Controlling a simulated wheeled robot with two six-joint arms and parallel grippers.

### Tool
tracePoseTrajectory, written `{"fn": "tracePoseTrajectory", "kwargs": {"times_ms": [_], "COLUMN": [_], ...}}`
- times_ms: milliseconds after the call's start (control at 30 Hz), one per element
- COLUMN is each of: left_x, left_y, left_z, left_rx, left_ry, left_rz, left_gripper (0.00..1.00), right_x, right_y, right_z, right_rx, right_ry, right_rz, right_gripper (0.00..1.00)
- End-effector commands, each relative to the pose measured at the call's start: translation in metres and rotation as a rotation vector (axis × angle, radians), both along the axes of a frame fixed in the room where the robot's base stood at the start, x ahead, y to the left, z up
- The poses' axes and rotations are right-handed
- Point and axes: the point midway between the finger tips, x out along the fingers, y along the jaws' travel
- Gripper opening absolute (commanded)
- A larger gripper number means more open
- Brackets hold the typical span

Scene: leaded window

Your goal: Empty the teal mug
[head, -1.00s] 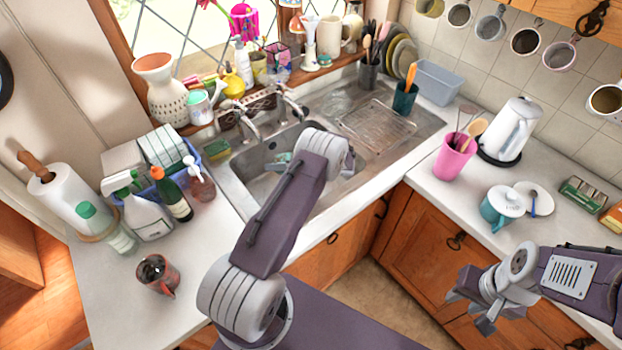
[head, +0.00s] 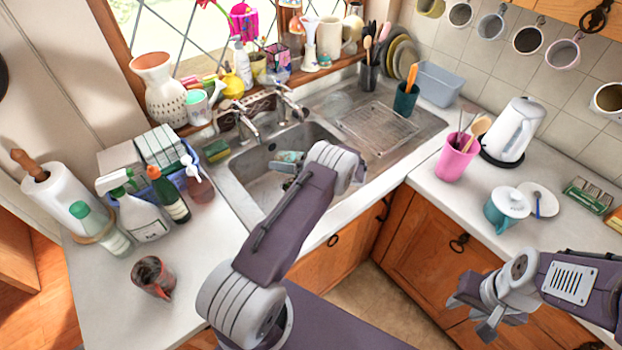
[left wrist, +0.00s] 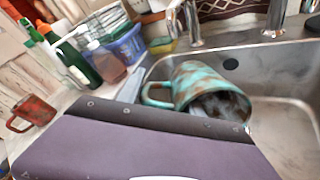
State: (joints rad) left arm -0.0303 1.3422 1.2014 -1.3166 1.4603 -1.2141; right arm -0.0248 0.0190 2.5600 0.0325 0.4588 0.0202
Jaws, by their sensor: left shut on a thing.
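The teal mug (head: 290,157) with brown patches is over the sink basin, partly hidden by my left wrist in the head view. In the left wrist view the mug (left wrist: 205,88) lies tilted well over, its mouth toward the lower right and its handle to the left. Something greyish shows inside its mouth. My left gripper (head: 296,176) is at the mug and shut on it; its fingertips are mostly hidden. My right gripper (head: 470,308) is open and empty, in front of the right counter's cupboards.
The steel sink (head: 250,180) has a tap (head: 245,125) behind the mug and a drainer rack (head: 375,127) to the right. A red-brown mug (head: 152,277), spray bottle (head: 135,208) and green bottle (head: 168,196) stand on the left counter.

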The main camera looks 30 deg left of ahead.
Motion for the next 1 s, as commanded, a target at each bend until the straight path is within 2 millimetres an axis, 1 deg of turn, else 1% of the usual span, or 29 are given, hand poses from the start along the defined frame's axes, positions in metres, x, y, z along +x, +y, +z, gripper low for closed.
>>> {"fn": "tracePoseTrajectory", "kwargs": {"times_ms": [300, 467, 1000], "left_x": [0.002, 0.002, 0.002], "left_y": [-0.009, -0.010, -0.014], "left_z": [0.003, 0.007, 0.009], "left_rx": [0.086, 0.098, 0.154], "left_ry": [0.011, 0.013, 0.022], "left_rz": [-0.001, -0.001, 0.000], "left_gripper": [0.00, 0.00, 0.00], "right_x": [0.000, 0.000, 0.000], "right_y": [0.000, 0.000, 0.000], "right_z": [-0.016, -0.016, -0.029], "right_rx": [0.000, 0.000, 0.000], "right_ry": [0.000, 0.000, 0.000], "right_rz": [0.000, 0.000, 0.000], "right_gripper": [0.36, 0.36, 0.36]}}
